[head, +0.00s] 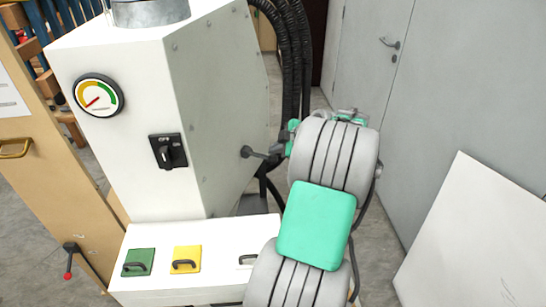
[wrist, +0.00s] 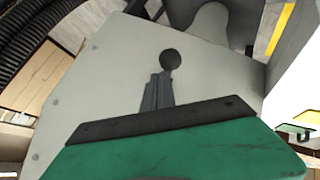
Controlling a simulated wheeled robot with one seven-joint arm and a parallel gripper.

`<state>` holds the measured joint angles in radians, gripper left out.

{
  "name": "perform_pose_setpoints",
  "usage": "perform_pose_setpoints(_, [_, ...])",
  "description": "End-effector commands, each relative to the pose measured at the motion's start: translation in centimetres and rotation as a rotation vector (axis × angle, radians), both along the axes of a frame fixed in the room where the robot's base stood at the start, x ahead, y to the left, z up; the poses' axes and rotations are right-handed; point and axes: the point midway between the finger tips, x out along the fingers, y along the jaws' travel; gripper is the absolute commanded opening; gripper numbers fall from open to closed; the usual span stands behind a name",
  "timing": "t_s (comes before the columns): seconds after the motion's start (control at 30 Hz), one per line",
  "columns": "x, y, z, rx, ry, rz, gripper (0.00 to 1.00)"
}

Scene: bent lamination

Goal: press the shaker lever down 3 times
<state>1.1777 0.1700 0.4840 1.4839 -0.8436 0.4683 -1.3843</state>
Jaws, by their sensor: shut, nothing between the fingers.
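The shaker lever (head: 262,154), a short dark bar with a round end, sticks out from the right side panel of the white machine in the head view. In the wrist view its round black end (wrist: 170,59) shows against the grey panel. My gripper (wrist: 158,78) shows there as dark narrow fingers, shut and empty, just below the round end in the picture. Whether they touch the lever I cannot tell. In the head view my gripper (head: 285,148) is at the lever's right end, partly hidden behind my wrist.
The white machine (head: 130,110) carries a gauge (head: 98,95) and a black switch (head: 168,151). Black hoses (head: 290,50) run behind it. A red-knobbed handle (head: 69,274) is at lower left. A white board (head: 475,245) leans at the right; floor shows between.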

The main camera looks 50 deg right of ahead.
Motion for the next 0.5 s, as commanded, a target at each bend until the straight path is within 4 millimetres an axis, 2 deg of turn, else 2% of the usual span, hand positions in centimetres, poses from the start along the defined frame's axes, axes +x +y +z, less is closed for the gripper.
perform_pose_setpoints(0.5, [-0.01, 0.01, -0.55, 0.000, 0.000, 0.000, 0.00])
